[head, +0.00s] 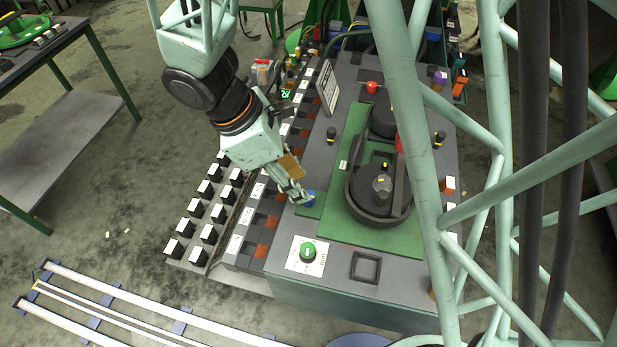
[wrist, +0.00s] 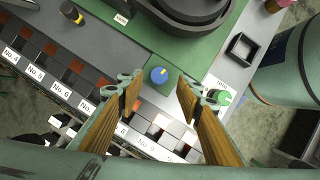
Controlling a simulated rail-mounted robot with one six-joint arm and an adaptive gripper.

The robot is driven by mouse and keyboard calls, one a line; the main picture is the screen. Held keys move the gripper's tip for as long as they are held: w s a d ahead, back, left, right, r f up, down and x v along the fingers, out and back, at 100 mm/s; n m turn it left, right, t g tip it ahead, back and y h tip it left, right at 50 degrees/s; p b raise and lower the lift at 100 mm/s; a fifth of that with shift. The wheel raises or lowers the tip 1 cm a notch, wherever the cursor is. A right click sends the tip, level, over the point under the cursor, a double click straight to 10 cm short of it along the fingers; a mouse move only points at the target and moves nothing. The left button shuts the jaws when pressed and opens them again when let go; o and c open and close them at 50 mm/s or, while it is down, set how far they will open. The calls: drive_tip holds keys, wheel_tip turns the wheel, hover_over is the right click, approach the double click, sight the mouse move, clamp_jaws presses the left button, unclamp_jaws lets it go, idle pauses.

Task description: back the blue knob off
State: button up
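The blue knob (wrist: 159,76) is small and round with a yellow mark on top. It sits on a green square plate at the edge of the panel. In the head view the blue knob (head: 309,198) shows just right of my gripper (head: 297,196). In the wrist view my gripper (wrist: 157,98) is open, its two wood-coloured fingers wide apart. The knob lies between and a little beyond the fingertips in that picture, with nothing touching it that I can see. The height of the fingertips above the knob cannot be told.
A dark round housing (head: 378,192) stands on the green board behind the knob. A green knob (head: 307,250) on a white plate and a black square frame (head: 366,267) sit nearby. Numbered compartments (head: 247,217) line the panel's left edge. Black knobs stand on the panel's right.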

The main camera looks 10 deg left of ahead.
drive_tip(key=w+v, duration=0.1)
drive_tip(key=v, duration=0.5)
drive_tip(key=w+d+r+m+t+y+p, duration=0.3)
drive_tip(key=w+r+m, duration=0.55)
drive_tip(key=w, duration=0.75)
drive_tip(key=w+d+r+m+t+y, duration=0.1)
drive_tip(key=w+d+r+m, duration=0.1)
drive_tip(key=w+d+r, duration=0.3)
drive_tip(key=w+d+r+m, duration=0.1)
drive_tip(key=w+d+r, duration=0.2)
drive_tip(key=d+r, duration=0.35)
drive_tip(key=s+d+r+m+b, duration=0.1)
drive_tip(key=s+d+r+m, duration=0.2)
drive_tip(key=s+d, duration=0.45)
drive_tip(key=s+d+r+m+b, duration=0.2)
drive_tip(key=s+d, duration=0.3)
drive_tip(key=s, duration=0.6)
drive_tip(key=s+d+f+m+b, duration=0.1)
drive_tip(key=s+d+m, duration=0.1)
drive_tip(key=s, duration=0.9)
drive_tip(key=s+d+f+m+g+b, duration=0.1)
drive_tip(key=s+d+f+m, duration=0.1)
drive_tip(key=s, duration=0.9)
drive_tip(key=shift+d+m, duration=0.2)
drive_tip(key=shift+m, duration=0.35)
